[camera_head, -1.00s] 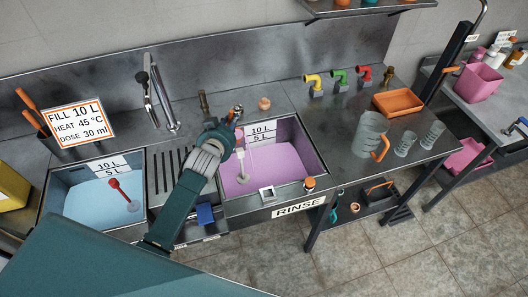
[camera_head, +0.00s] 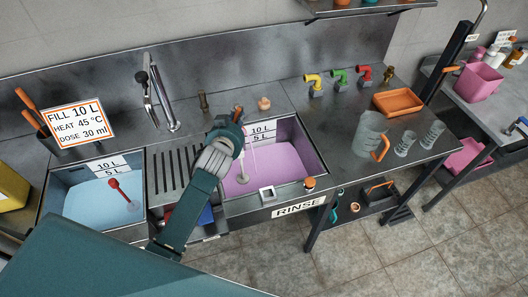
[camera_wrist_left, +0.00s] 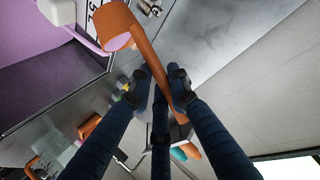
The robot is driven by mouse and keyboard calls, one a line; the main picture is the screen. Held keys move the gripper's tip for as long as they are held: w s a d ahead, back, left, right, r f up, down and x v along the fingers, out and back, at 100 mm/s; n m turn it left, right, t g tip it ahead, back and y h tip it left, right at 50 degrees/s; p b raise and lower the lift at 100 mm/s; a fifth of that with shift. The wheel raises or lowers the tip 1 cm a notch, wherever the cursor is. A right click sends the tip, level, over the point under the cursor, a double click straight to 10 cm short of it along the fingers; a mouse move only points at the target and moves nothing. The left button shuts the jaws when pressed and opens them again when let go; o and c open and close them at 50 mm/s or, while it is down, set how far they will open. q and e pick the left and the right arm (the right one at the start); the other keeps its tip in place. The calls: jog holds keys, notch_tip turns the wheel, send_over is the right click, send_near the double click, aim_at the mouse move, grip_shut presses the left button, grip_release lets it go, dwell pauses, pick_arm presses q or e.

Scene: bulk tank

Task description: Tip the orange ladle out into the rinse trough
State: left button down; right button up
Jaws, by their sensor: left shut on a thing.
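The orange ladle (camera_wrist_left: 146,50) is held by its handle in my left gripper (camera_wrist_left: 162,90), between the fingers. In the left wrist view its bowl is at the upper left, with a pinkish surface showing at its mouth. Its contents cannot be told for sure. The rinse trough (camera_head: 307,150) is the basin of pink liquid above the RINSE sign; its purple side also shows in the left wrist view (camera_wrist_left: 35,32). In the head view my left gripper (camera_head: 240,118) is above the trough's left back part, and the ladle is mostly hidden. My right gripper is not in view.
A white-headed stick (camera_head: 242,178) stands in the pink liquid. Left is a basin of blue liquid with a red-handled stick (camera_head: 119,191). A tap (camera_head: 160,100) stands behind. A clear jug (camera_head: 369,134) and orange tray (camera_head: 398,102) are on the right counter.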

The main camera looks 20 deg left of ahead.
pick_arm(q)
jog(key=shift+d+r, duration=0.2)
jog(key=shift+w+d+r, duration=0.1)
jog(key=shift+d+r, duration=0.1)
jog(key=shift+d, duration=0.1)
jog(key=shift+d+r+m, duration=0.3)
jog(key=shift+d+m, duration=0.1)
jog(key=shift+d, duration=0.1)
jog(key=shift+w+d+f+m+y+b, duration=0.1)
jog(key=shift+d+f+m+y+b, duration=0.15)
jog(key=shift+d+b, duration=0.25)
jog(key=shift+w+d+m+y+b, duration=0.1)
jog(key=shift+d+m+y+b, duration=0.05)
jog(key=shift+d+y+b, duration=0.3)
jog(key=shift+d+f+b, duration=0.1)
jog(key=shift+f+b, duration=0.05)
jog(key=shift+b, duration=0.2)
jog(key=shift+d+f+b, duration=0.2)
jog(key=shift+d+b, duration=0.2)
jog(key=shift+m, duration=0.3)
